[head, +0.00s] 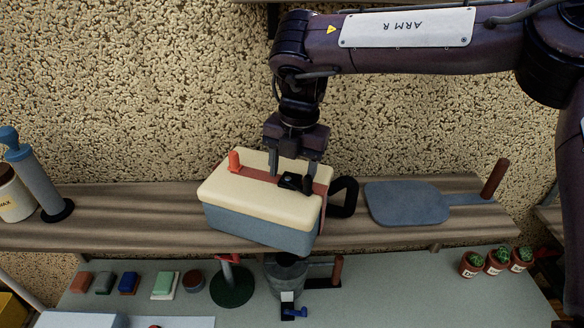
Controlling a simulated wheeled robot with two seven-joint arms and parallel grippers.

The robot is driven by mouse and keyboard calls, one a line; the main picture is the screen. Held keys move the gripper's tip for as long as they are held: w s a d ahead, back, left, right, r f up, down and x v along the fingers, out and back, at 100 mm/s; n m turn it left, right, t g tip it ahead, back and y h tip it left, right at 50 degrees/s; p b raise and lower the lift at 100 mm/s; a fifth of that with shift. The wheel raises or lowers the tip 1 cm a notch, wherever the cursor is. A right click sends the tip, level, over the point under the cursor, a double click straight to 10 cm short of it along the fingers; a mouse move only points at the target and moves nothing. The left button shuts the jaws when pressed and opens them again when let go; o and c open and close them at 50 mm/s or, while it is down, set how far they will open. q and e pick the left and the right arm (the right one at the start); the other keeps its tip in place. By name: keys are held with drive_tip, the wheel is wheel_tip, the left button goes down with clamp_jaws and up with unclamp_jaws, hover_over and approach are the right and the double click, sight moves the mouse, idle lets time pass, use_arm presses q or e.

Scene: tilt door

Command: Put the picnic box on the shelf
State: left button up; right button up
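The picnic box (258,217) has a cream lid, a blue-grey body, a red strap with a black buckle, and a red tab on top. It appears to rest at an angle on the wooden shelf (120,215), its near side reaching over the front edge. A black loop handle shows at its right side. My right gripper (293,174) points down just above the lid, fingers apart on either side of the strap near the buckle. Whether the fingertips touch the box I cannot tell. My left gripper is not in view.
A blue paddle (405,203) with a brown handle lies right of the box. A blue-grey pump (38,180) and a white jar (12,197) stand at the left. The lower surface (400,290) holds small blocks, a metal pot and cactus pots (497,261). A speckled wall is behind.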

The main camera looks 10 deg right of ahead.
drive_tip(key=shift+r+b, duration=0.3)
drive_tip(key=shift+r, duration=0.3)
wheel_tip(320, 180, up, 11)
drive_tip(key=b, duration=0.1)
drive_tip(key=shift+s+d, duration=0.3)
drive_tip(key=shift+d, duration=0.15)
